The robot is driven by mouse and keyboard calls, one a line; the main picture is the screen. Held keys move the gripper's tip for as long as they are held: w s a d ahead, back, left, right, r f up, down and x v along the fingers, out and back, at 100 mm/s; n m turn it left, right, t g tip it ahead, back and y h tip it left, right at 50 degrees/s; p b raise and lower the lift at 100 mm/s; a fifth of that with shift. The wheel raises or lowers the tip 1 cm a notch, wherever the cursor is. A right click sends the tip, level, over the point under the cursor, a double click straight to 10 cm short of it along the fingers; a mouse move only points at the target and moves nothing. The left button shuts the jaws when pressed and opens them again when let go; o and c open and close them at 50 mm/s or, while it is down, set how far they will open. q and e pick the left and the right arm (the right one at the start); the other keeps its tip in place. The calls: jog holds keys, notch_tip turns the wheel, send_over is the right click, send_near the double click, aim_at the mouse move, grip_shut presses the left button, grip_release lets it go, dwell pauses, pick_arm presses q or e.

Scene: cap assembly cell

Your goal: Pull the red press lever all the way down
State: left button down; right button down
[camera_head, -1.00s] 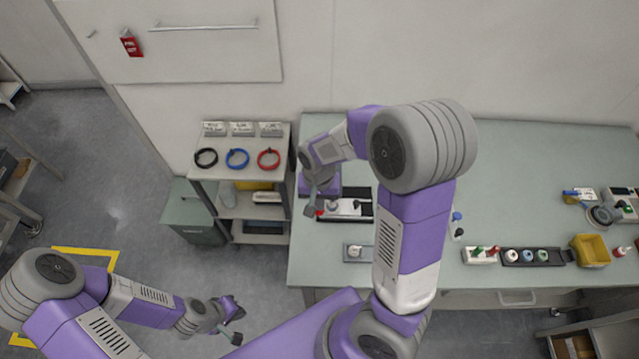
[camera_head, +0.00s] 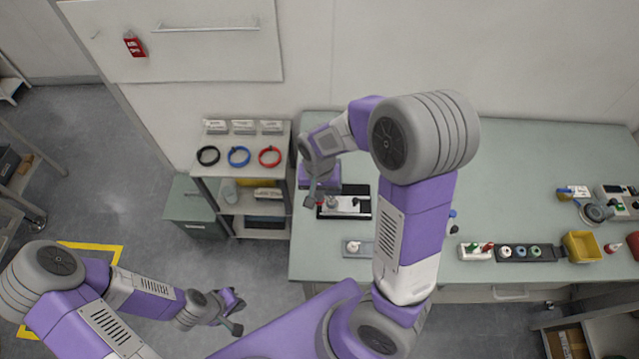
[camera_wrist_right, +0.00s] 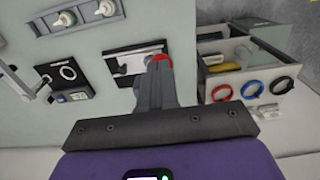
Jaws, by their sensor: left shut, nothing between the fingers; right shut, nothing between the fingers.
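The press (camera_head: 352,205) is a pale plate on a black base at the left of the green bench. It also shows in the right wrist view (camera_wrist_right: 122,63). The red lever's end (camera_wrist_right: 161,59) shows in the right wrist view, directly behind the tips of my right gripper (camera_wrist_right: 157,66); the fingers hide part of it, and I cannot tell whether they touch it. In the head view my right gripper (camera_head: 311,201) is shut and points down at the press's left end. My left gripper (camera_head: 235,312) is shut and empty, over the floor left of the bench.
A shelf (camera_head: 240,172) with black, blue and red rings stands left of the bench. A strip with white parts (camera_head: 357,248) lies in front of the press. A yellow bin (camera_head: 584,246) and several small parts lie at the bench's right. The bench's back middle is clear.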

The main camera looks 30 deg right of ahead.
notch_tip(320, 180, up, 5)
jog(key=p, duration=0.4)
jog(key=shift+p, duration=0.35)
jog(key=shift+f, duration=0.1)
dwell(0.3)
